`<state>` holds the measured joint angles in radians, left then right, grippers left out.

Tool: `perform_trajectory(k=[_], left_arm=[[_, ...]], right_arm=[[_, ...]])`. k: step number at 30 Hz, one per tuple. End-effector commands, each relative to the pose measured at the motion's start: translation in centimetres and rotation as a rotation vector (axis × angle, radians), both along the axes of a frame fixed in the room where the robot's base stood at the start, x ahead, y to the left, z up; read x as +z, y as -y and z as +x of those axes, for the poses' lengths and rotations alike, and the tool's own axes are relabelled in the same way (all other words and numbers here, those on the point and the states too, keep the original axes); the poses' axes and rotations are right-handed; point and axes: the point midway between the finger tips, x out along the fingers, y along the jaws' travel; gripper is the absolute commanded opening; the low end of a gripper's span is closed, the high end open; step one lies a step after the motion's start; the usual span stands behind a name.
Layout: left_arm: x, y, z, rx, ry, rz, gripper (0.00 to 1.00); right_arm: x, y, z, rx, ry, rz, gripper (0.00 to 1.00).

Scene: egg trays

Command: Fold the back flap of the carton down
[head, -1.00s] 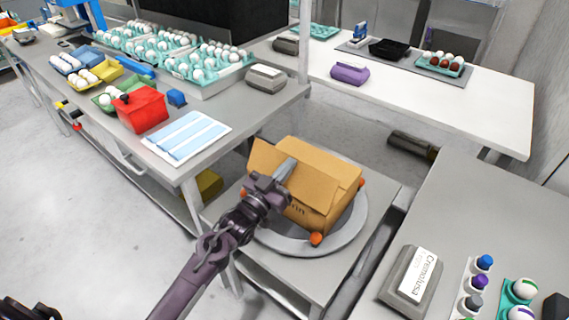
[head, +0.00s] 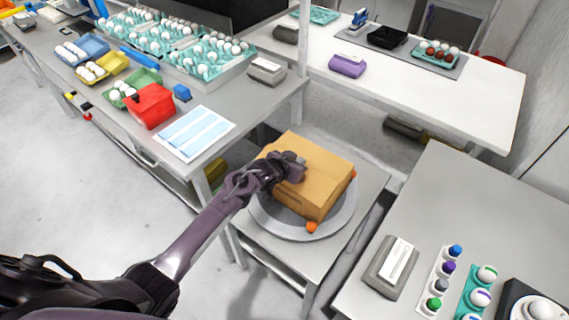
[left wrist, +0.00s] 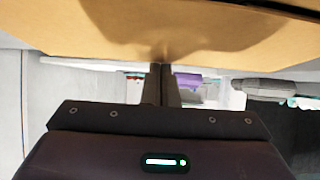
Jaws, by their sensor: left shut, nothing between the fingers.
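The brown cardboard carton (head: 325,172) stands on a round grey turntable (head: 277,226). Its top looks mostly covered, with flap panels lying about level. My left gripper (head: 299,165) is over the carton's top near its left side, at or just above the cardboard. My left arm hides part of the carton's left side and flap edges. In the left wrist view, the shut fingers (left wrist: 161,84) hold nothing, and brown cardboard (left wrist: 215,28) fills the top of the picture close to the fingertips. Whether they touch it I cannot tell. My right gripper is not in view.
Orange knobs (head: 312,227) sit at the turntable's rim. The left bench holds egg trays, a red box (head: 149,105) and striped sheets (head: 194,133). A grey labelled box (head: 391,267) and coloured bottles stand on the right table.

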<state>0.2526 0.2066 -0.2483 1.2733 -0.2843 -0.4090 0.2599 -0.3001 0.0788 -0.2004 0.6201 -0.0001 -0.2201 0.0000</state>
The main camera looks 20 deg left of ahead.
Motion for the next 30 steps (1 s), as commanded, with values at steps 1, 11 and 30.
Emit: perform_trajectory(k=[1,11,30], left_arm=[[-0.5,0.1,0.1,0.0,-0.002,-0.001,0.0],[-1.5,0.2,0.6,-0.001,0.002,0.0,0.0],[-1.6,0.3,0.7,0.0,0.004,-0.001,0.0]], right_arm=[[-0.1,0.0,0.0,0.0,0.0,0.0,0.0],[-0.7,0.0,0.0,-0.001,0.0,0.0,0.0],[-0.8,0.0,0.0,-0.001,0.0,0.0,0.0]])
